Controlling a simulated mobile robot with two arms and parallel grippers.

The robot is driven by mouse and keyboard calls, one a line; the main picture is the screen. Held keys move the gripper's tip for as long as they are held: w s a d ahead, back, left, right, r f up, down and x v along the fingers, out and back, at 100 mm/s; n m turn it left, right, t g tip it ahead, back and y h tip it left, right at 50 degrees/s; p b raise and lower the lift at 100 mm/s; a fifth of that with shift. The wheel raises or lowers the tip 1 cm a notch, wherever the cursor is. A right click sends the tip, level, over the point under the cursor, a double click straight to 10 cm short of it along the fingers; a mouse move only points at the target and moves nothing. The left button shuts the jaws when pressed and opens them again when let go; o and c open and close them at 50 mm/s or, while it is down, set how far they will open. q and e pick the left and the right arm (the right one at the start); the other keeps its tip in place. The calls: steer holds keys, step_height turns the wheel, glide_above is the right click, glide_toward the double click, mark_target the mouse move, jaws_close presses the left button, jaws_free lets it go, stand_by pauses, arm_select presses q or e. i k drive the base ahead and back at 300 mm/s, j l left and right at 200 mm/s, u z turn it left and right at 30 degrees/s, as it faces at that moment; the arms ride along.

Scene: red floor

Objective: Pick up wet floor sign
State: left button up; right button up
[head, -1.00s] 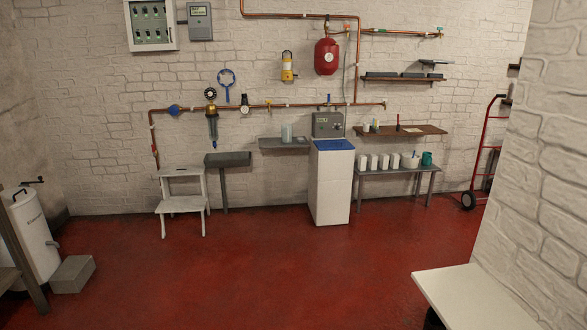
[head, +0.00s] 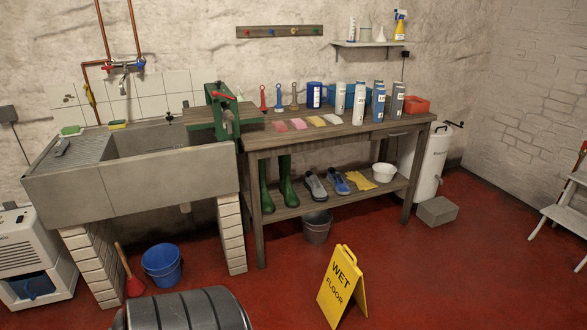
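The yellow wet floor sign (head: 343,285) stands open on the red floor, in front of the wooden workbench, at the lower middle of the head view. Its face reads "WET FLOOR" in black letters. Its lower edge is close to the bottom of the picture. Neither of my grippers shows in the head view, and nothing is seen touching the sign.
A workbench (head: 340,138) with bottles and tools stands behind the sign. A grey bucket (head: 317,228) is under its front edge. A dark ribbed object (head: 190,310) is at the bottom, left of the sign. A blue bucket (head: 161,264) sits below the stone sink (head: 130,185). Red floor is clear right of the sign.

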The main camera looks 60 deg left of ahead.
mark_target(343, 280)
steer(key=u, duration=1.5)
steer(key=i+j, duration=0.2)
steer(key=i+l+u, duration=0.15)
steer(key=i, duration=0.45)
steer(key=i+l+u, duration=0.2)
steer(key=i, duration=0.35)
steer(key=j, duration=0.1)
